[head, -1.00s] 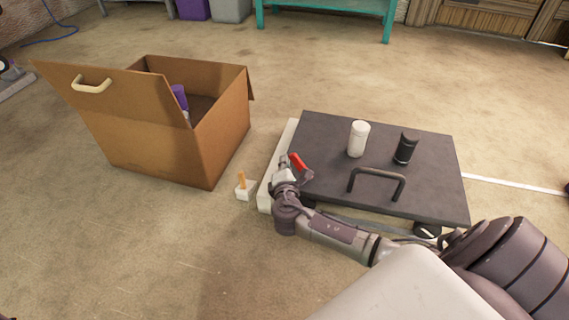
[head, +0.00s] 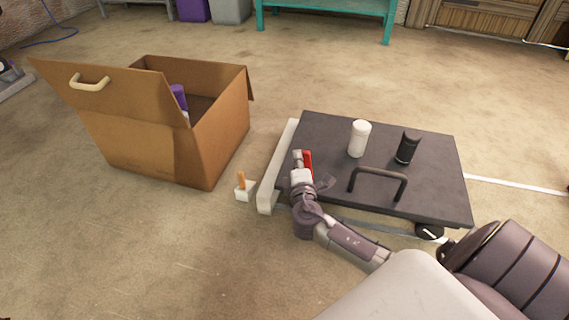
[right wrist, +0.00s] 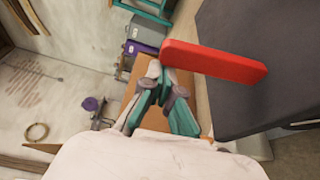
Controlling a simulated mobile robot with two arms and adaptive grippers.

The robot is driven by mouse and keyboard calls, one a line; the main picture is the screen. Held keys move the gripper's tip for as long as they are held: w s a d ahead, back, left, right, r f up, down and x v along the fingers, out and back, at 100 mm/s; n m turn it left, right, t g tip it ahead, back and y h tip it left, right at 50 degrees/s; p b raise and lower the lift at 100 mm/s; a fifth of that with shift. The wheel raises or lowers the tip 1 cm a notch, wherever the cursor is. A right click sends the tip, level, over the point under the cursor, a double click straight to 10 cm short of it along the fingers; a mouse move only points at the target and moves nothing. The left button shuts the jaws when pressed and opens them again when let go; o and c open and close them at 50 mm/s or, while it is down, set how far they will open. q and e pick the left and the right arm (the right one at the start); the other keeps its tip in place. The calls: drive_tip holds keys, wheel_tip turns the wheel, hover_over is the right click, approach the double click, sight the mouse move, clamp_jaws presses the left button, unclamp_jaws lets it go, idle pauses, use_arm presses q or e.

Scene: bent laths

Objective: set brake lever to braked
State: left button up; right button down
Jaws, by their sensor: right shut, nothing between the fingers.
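The red brake lever (head: 308,161) stands at the left edge of a dark flat cart (head: 430,185). In the right wrist view the lever (right wrist: 215,62) is a plain red bar across the upper middle. My right gripper (head: 298,154) is shut and empty, just left of the lever in the head view. In the wrist view its closed fingertips (right wrist: 160,72) are at the lever's left end; I cannot tell whether they touch. The gripper and wrist partly hide the lever's lower part. My left gripper is not in view.
The cart carries a white bottle (head: 359,139), a black bottle (head: 407,148) and a dark handle (head: 378,180). A pale bar (head: 268,195) lies along its left side. A white block with an orange peg (head: 243,188) and an open cardboard box (head: 225,130) stand left.

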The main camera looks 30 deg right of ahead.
sight(308, 155)
drive_tip(key=shift+s+d+r+p, duration=0.3)
drive_tip(key=shift+s+d, duration=0.25)
drive_tip(key=shift+s, duration=0.1)
drive_tip(key=shift+s+d, duration=0.5)
drive_tip(key=shift+s, duration=0.1)
drive_tip(key=s+d, duration=0.1)
drive_tip(key=s+d+f, duration=0.1)
drive_tip(key=s, duration=0.1)
drive_tip(key=shift+d, duration=0.35)
